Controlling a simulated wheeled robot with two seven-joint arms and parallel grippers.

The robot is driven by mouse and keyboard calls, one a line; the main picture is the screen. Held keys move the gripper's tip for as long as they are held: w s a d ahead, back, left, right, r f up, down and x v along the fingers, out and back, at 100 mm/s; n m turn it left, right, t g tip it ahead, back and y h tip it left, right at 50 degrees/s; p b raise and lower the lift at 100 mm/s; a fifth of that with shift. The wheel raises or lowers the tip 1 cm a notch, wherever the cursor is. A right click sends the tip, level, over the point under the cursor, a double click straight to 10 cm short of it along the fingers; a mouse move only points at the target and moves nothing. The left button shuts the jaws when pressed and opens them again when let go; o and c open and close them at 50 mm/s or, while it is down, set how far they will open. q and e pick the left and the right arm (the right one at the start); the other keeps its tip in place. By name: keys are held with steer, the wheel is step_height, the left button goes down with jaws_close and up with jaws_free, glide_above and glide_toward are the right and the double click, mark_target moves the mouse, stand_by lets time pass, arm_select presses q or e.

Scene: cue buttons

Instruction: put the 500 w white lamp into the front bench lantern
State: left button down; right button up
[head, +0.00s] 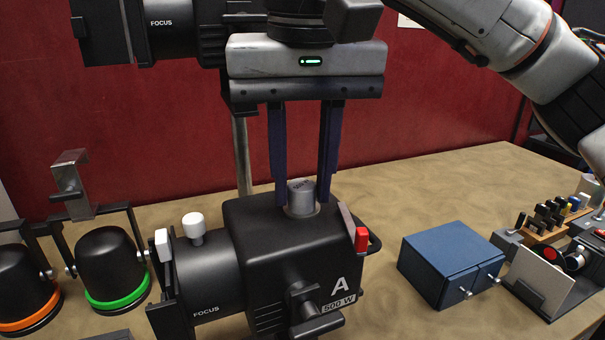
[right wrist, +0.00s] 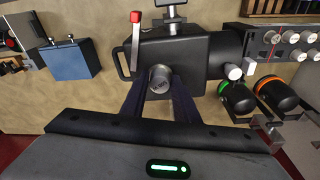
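The front bench lantern (head: 262,250) is a black housing marked A and 500 W, with a FOCUS barrel on its left. A grey cylindrical lamp base (head: 301,196) stands upright in the lantern's top opening, its lower part hidden inside. The lamp base (right wrist: 161,79) also shows in the right wrist view, with small lettering on its cap. My right gripper (head: 302,190) points down over the lantern. Its two dark fingers flank the lamp base closely on both sides and appear to touch it. The lamp's colour cannot be seen. My left gripper is not in view.
A red-tipped lever (head: 361,239) stands beside the opening. A second lantern (head: 172,30) is behind, upper left. Fixtures with green (head: 115,290) and orange rings are at left. A blue box (head: 450,262) is at right. A rack of lamp bases (right wrist: 285,45) shows in the wrist view.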

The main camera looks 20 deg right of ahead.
steer(key=o, duration=0.4)
steer(key=shift+c, duration=0.2)
step_height(320, 180, up, 10)
steer(key=s+p, duration=0.1)
steer(key=p, duration=0.2)
steer(key=shift+s+a+r, duration=0.15)
steer(key=shift+s, duration=0.1)
